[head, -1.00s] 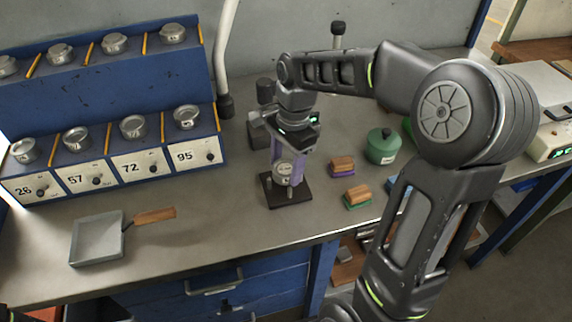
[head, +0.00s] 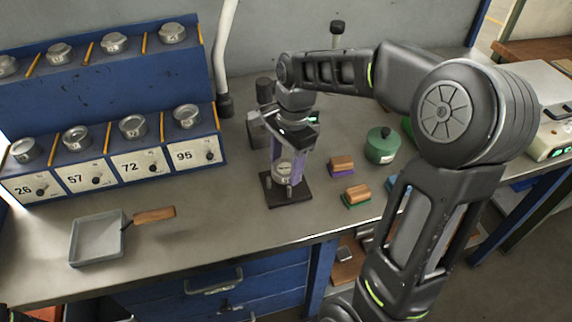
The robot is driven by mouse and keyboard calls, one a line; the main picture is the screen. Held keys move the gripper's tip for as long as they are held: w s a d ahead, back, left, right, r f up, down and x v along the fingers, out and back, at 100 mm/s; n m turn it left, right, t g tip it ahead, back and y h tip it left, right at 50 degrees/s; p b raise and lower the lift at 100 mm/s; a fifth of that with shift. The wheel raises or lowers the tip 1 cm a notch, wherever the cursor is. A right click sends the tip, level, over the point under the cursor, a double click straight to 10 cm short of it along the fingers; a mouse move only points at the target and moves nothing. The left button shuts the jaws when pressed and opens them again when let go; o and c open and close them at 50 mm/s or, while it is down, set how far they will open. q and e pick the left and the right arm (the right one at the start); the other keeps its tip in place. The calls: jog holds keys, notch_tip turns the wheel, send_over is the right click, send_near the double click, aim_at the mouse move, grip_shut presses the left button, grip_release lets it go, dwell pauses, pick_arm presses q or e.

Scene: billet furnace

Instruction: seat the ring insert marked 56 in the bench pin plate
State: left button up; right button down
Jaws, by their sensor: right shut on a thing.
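The pin plate (head: 272,193) is a dark square plate lying on the grey bench, near the middle of the head view. My right gripper (head: 284,170) points down above it with purple fingers. It is shut on a small silver ring insert (head: 284,168), which sits low between the fingers, right over the plate. The mark on this insert is too small to read. I cannot tell whether it touches the plate or is on a pin, as the fingers hide part of it. My left gripper is not in view.
A blue two-tier rack (head: 110,75) at the left holds several silver inserts, with labels 26, 57, 72 and 95 on the lower tier. A grey scoop (head: 98,240) lies at the front left. Wooden-backed brushes (head: 356,195) and a green pot (head: 381,148) stand right of the plate.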

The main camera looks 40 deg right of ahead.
aim_at(290, 167)
jog(key=shift+s+a+f+b, duration=0.1)
jog(key=shift+s+f+b, duration=0.15)
jog(key=shift+f, duration=0.4)
jog(key=shift+s+a+f+b, duration=0.15)
jog(key=shift+s+f, duration=0.15)
jog(key=shift+f, duration=0.3)
jog(key=c, duration=0.8)
grip_release()
jog(key=shift+f, duration=0.1)
jog(key=r+p, duration=0.3)
jog(key=shift+w+d, duration=0.2)
jog(key=shift+d, duration=0.1)
jog(key=r+p, duration=0.4)
jog(key=r, duration=0.1)
jog(key=r+p, duration=0.2)
jog(key=r, duration=0.1)
jog(key=shift+d+r, duration=0.25)
jog(key=shift+d, duration=0.15)
